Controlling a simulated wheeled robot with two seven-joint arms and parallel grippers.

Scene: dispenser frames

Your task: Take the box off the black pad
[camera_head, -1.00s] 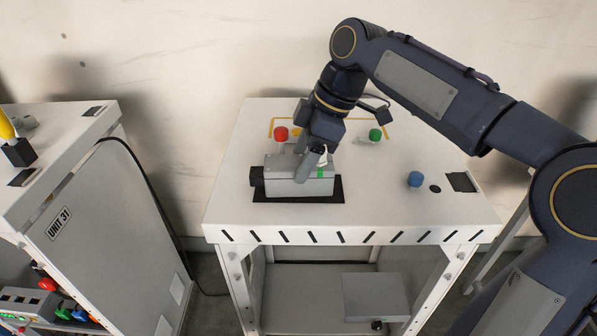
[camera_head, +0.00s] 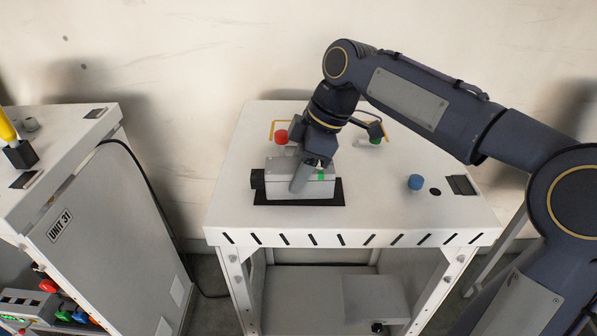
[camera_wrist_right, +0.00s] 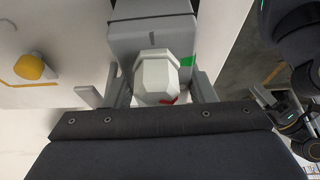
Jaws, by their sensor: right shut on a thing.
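The grey box (camera_head: 276,184), with a green mark on its right part, sits on the black pad (camera_head: 338,197) near the front of the white table. It fills the upper middle of the right wrist view (camera_wrist_right: 150,38). In the right wrist view, a pale eight-sided knob (camera_wrist_right: 156,78) shows between the fingers. The box looks still in contact with the pad.
On the white table (camera_head: 400,215) are a red button (camera_head: 281,137) behind the box, a green one (camera_head: 375,140) at the back and a blue one (camera_head: 415,182) to the right. Unit 31 (camera_head: 110,225) stands left.

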